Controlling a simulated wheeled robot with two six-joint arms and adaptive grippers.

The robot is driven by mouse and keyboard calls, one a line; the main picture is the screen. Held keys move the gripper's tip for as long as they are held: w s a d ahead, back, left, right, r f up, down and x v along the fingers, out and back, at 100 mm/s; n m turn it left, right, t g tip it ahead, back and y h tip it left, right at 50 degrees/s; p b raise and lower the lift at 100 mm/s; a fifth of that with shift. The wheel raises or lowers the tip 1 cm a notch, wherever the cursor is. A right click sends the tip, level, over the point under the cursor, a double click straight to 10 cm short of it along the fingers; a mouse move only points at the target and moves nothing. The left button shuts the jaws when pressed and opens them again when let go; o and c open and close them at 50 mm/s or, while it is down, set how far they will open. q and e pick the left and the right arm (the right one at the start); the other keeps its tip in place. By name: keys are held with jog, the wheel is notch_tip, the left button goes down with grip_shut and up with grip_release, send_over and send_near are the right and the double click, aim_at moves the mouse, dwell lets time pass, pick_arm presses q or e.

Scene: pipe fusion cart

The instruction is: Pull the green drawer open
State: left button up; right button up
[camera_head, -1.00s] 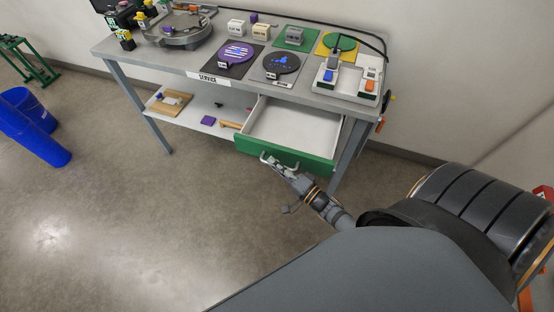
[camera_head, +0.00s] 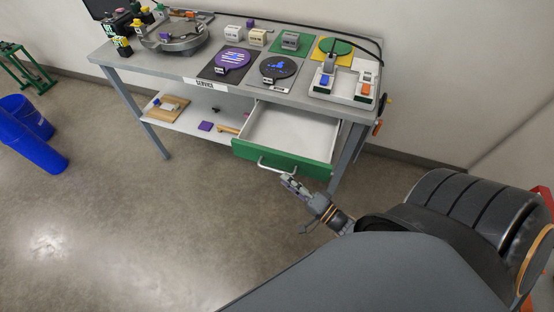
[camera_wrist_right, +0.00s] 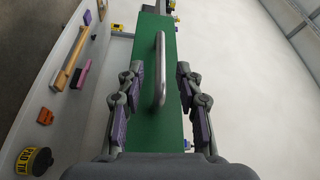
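The green drawer (camera_head: 309,167) hangs under the right part of the grey table and stands well open. Its white inside (camera_head: 292,133) shows and looks empty. The silver bar handle (camera_head: 268,167) is on its green front; it also shows in the right wrist view (camera_wrist_right: 160,70). My right gripper (camera_head: 288,181) is just in front of the handle, slightly to its right. In the right wrist view its fingers (camera_wrist_right: 160,80) are spread apart, one on each side of the handle, with gaps between. Nothing is held. My left gripper is not in view.
The table top (camera_head: 210,90) carries a round grey device (camera_head: 174,38), colored pads and a control box (camera_head: 344,83). A lower shelf (camera_head: 190,122) holds a wooden board and small parts. A blue bin (camera_head: 35,130) is at the left. The floor in front is free.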

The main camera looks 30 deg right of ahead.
jog(key=v, duration=0.5)
jog(key=shift+s, duration=0.2)
jog(key=shift+d+f, duration=0.1)
jog(key=s+d+f+n+g+h, duration=0.2)
jog(key=f+g, duration=0.1)
jog(key=f, duration=0.6)
jog(key=s+d+f+n+g+h, duration=0.2)
jog(key=f, duration=0.6)
jog(key=s+d+f+n+g+h, duration=0.2)
jog(key=f+g, duration=0.1)
jog(key=f, duration=0.6)
jog(key=s+a+f+n+g, duration=0.4)
jog(key=s+f+n+g, duration=0.2)
jog(key=s+f, duration=0.6)
jog(key=s+g, duration=0.2)
jog(key=s, duration=0.2)
jog(key=shift+s+f+n+g+h, duration=0.2)
jog(key=shift+s+n+g+h, duration=0.1)
jog(key=shift+n, duration=0.1)
